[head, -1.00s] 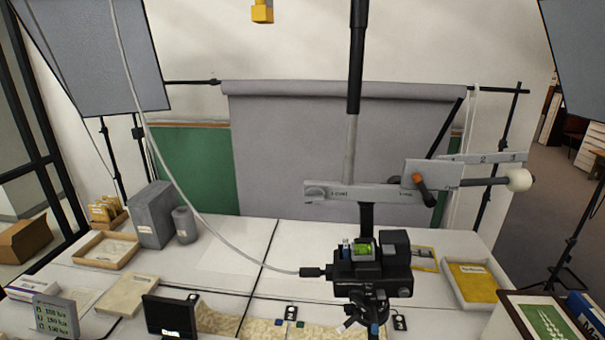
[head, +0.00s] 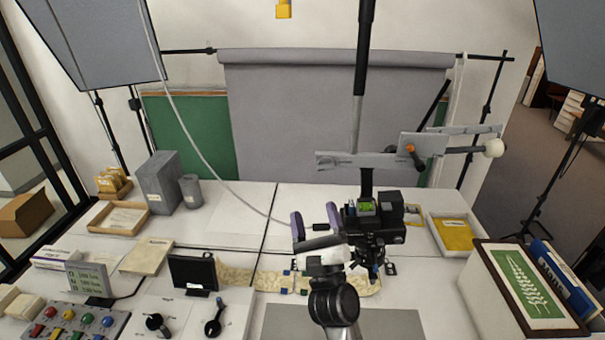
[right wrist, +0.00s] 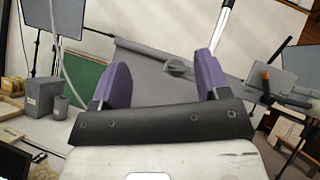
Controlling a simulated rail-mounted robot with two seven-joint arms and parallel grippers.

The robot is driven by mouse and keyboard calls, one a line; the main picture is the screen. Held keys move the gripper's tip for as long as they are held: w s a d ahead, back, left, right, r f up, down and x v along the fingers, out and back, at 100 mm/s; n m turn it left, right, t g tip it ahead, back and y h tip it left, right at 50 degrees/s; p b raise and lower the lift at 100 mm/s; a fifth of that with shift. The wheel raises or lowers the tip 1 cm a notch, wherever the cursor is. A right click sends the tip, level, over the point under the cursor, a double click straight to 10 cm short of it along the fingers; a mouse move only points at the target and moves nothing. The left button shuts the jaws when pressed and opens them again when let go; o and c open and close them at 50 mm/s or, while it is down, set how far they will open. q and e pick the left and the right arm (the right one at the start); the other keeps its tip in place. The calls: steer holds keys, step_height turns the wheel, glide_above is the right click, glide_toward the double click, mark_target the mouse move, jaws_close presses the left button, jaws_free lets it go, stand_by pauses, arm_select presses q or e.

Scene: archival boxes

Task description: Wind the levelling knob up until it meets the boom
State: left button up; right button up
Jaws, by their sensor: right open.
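The grey boom (head: 375,160) runs level across a dark upright column. A block with an orange-tipped lever (head: 410,148) sits on it, and a cream round knob (head: 494,147) is at its right end. I cannot tell which part is the levelling knob. A black camera (head: 372,222) with a green bubble level (head: 366,207) hangs below the boom. My right gripper (head: 316,234) is open and empty, left of the camera and below the boom. Its purple fingers also show in the right wrist view (right wrist: 164,80), with the boom beyond them. My left gripper is not in view.
A grey cable hangs down to the camera. A small monitor (head: 193,272) and a panel of coloured buttons (head: 68,322) stand at front left. A box with a framed fern print (head: 525,290) is at front right. The white table (head: 235,215) is clear at the back middle.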

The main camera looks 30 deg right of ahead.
mark_target(326, 167)
steer(key=d+f+m+g+h, duration=0.4)
steer(key=d+m+g, duration=0.15)
steer(key=m, duration=0.25)
steer(key=p+x, duration=0.1)
steer(key=x, duration=0.3)
steer(key=p+x, duration=0.1)
steer(key=x, duration=0.3)
steer(key=a+p+x, duration=0.1)
steer(key=x, duration=0.3)
steer(key=shift+w+d+r, duration=0.1)
steer(key=shift+w+d, duration=0.1)
steer(key=shift+w, duration=0.35)
steer(key=shift+w+d+r, duration=0.15)
steer(key=shift+w+d, duration=0.15)
steer(key=shift+w, duration=0.15)
steer(key=shift+c, duration=0.5)
